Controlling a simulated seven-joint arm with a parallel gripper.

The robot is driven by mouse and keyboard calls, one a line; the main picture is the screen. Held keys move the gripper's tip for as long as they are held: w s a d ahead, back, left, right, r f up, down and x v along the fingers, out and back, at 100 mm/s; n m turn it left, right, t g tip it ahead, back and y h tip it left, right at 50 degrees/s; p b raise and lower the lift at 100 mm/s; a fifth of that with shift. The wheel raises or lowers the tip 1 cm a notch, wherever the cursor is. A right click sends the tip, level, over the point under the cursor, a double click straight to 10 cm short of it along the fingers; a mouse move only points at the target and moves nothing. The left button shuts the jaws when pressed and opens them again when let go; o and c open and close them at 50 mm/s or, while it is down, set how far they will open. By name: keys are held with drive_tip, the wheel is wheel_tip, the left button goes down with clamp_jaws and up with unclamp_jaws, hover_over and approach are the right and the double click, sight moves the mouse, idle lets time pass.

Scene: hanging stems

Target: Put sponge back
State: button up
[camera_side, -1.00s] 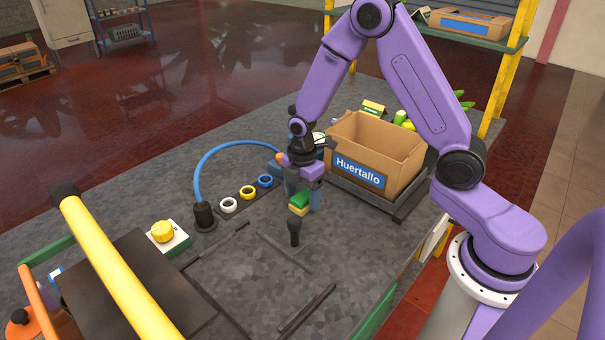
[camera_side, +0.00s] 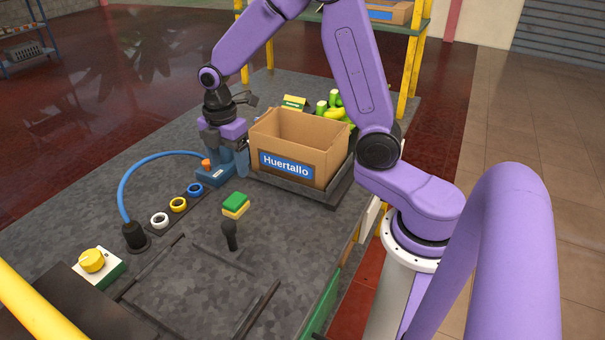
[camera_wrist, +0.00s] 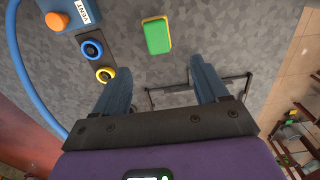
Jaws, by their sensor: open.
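The sponge (camera_side: 236,205), green on top and yellow below, sits on the dark grey bench just behind a short black knobbed post (camera_side: 230,234). In the wrist view the sponge (camera_wrist: 157,37) lies beyond the fingertips, its green face showing with a yellow edge. My gripper (camera_side: 240,170) is behind the sponge in the side view, beside the cardboard box, and apart from the sponge. In the wrist view its two blue fingers (camera_wrist: 162,72) are spread wide with nothing between them.
The "Huertallo" cardboard box (camera_side: 290,152) stands on a dark tray right of my gripper. A blue VENT block (camera_side: 215,176) with an orange button is close on its left. Coloured rings (camera_side: 178,204), a blue hose (camera_side: 140,175) and a yellow knob box (camera_side: 97,263) are further left.

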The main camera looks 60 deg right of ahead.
drive_tip(key=s+a+r+m, duration=0.1)
drive_tip(key=s+r+m, duration=0.1)
drive_tip(key=s, duration=1.1)
drive_tip(key=s+a+r+m, duration=0.1)
drive_tip(key=s+r+m, duration=0.2)
drive_tip(key=s, duration=1.1)
drive_tip(key=shift+a, duration=0.25)
